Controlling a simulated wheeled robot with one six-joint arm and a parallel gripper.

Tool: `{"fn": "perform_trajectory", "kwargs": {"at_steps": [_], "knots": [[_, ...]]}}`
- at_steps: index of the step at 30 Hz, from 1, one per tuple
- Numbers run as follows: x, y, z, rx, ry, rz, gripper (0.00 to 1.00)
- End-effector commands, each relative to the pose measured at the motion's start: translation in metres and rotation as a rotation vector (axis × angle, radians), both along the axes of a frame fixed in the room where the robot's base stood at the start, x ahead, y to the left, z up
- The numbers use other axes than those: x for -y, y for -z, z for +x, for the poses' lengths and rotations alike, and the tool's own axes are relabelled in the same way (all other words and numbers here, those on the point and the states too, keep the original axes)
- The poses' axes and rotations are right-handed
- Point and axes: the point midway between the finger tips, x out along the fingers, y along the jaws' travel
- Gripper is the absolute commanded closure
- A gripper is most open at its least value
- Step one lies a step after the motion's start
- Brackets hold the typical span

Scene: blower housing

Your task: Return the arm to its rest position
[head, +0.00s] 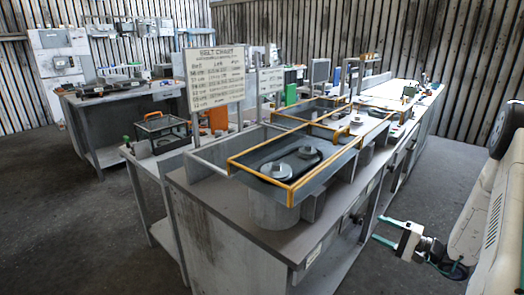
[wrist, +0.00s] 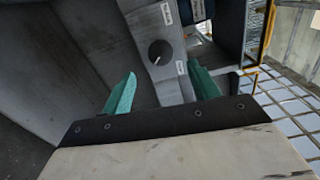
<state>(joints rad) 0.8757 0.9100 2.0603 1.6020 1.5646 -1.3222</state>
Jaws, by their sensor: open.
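My gripper (head: 386,231) is at the lower right in the head view, off the front side of the long workbench (head: 225,215). Its two teal fingers are spread apart with nothing held between them. In the wrist view, the open fingers (wrist: 163,90) point toward a grey panel with a round black knob (wrist: 160,52). The panel lies beyond the fingertips, and no contact shows. My pale arm (head: 490,215) runs up the right edge of the head view.
An orange-rimmed housing with belt pulleys (head: 285,168) sits on the near bench. A belt chart board (head: 215,78) stands behind it. A black-framed case (head: 160,132) is on the bench to the left. Dark floor (head: 60,220) is open at left.

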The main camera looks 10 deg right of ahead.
Motion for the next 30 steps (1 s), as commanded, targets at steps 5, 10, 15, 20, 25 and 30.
{"fn": "perform_trajectory", "kwargs": {"at_steps": [5,10,15,20,25,30], "knots": [[-0.009,0.007,-0.008,-0.115,-0.046,0.092,0.40],[-0.050,0.002,-0.044,-0.359,-0.237,0.182,0.40],[-0.089,-0.030,-0.071,-0.539,-0.416,0.135,0.40],[-0.125,-0.066,-0.100,-0.703,-0.572,0.009,0.40],[-0.159,-0.107,-0.138,-0.867,-0.704,-0.215,0.40],[-0.182,-0.141,-0.175,-0.975,-0.769,-0.485,0.40]]}}
